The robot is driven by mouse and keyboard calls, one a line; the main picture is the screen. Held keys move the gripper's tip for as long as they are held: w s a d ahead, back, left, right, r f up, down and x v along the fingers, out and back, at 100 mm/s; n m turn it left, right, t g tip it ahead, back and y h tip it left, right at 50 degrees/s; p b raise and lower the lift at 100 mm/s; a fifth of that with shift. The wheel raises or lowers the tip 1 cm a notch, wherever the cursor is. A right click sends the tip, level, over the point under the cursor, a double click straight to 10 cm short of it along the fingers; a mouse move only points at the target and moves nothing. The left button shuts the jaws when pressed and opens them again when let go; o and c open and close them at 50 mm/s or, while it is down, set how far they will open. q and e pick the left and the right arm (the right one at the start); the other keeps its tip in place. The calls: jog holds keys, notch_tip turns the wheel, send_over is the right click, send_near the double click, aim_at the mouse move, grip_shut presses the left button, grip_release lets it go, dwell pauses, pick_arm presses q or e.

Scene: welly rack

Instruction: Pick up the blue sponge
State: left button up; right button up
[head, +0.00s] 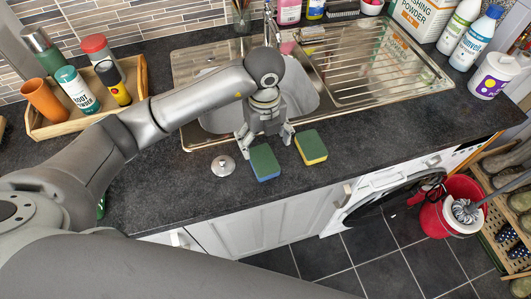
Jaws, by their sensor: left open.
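The blue sponge (265,164) lies on the dark countertop near its front edge, with a green scouring top and a blue side. My left gripper (266,138) is open, with its fingers spread just behind and above the blue sponge's far edge. I cannot tell whether it touches the sponge; nothing shows between its fingers. A second sponge (311,147), green on top with a yellow side, lies just right of the blue one, close to the right finger. My right gripper is not in view.
A round metal sink plug (223,166) lies left of the blue sponge. Behind is a steel sink with a drainer (365,65). A wooden tray (72,127) holds bottles and a cup at left. Bottles stand at the back right. The counter right of the sponges is clear.

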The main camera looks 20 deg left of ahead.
aim_at(263, 159)
pick_arm(q)
jog(key=f, duration=0.2)
jog(key=shift+s+f+p, duration=0.3)
jog(key=shift+s, duration=0.05)
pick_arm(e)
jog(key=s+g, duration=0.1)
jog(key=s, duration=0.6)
pick_arm(q)
jog(key=shift+w+f+p, duration=0.15)
jog(key=shift+f+p, duration=0.15)
jog(key=f+p, duration=0.2)
jog(key=f, duration=0.1)
jog(key=shift+s+f, duration=0.2)
jog(key=shift+f, duration=0.05)
jog(key=shift+a+f, duration=0.1)
jog(key=shift+f, duration=0.5)
jog(key=shift+w, duration=0.1)
jog(key=shift+c, duration=2)
jog(key=c, duration=0.4)
jog(key=shift+o, duration=0.2)
jog(key=shift+r, duration=0.1)
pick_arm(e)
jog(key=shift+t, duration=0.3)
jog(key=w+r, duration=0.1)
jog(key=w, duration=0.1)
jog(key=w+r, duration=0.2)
